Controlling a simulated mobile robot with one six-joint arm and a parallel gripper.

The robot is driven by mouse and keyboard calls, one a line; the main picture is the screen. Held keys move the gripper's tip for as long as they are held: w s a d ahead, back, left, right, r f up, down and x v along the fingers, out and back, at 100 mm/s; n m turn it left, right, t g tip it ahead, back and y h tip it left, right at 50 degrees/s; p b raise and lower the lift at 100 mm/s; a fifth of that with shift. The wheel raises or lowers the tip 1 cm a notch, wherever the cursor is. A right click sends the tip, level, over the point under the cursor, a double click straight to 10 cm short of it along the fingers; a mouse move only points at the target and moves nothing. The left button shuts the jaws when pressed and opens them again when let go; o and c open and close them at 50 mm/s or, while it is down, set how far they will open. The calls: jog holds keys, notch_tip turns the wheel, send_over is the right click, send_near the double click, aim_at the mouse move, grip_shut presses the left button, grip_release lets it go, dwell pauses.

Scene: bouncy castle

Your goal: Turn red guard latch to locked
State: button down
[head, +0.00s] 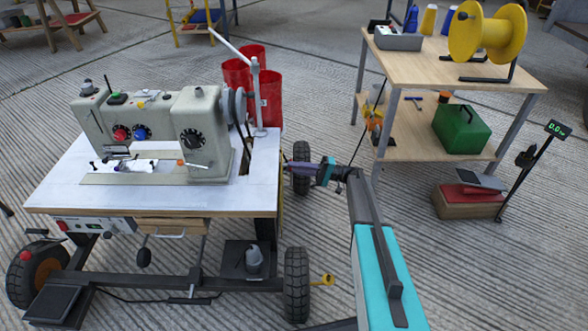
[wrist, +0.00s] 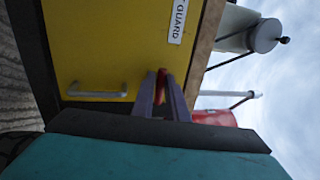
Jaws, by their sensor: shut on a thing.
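The red guard latch (wrist: 162,78) is a small red piece near the edge of the yellow guard panel (wrist: 100,45) in the wrist view. My gripper (wrist: 161,88) is shut on the latch, its two dark fingers on either side of it. The fingers hide part of the latch, and I cannot tell which way it is turned. In the head view my gripper (head: 290,168) reaches the right side of the sewing machine table (head: 50,190). The latch does not show there.
A metal handle (wrist: 97,91) and a white GUARD label (wrist: 178,22) are on the panel. In the head view, red bins (head: 237,75) stand behind the table. A wooden shelf (head: 400,138) with a yellow spool (head: 490,30) stands to the right.

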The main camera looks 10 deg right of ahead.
jog(key=shift+w+d, duration=0.1)
jog(key=shift+w, duration=0.05)
jog(key=c, duration=1.8)
grip_release()
jog(key=shift+o, duration=0.2)
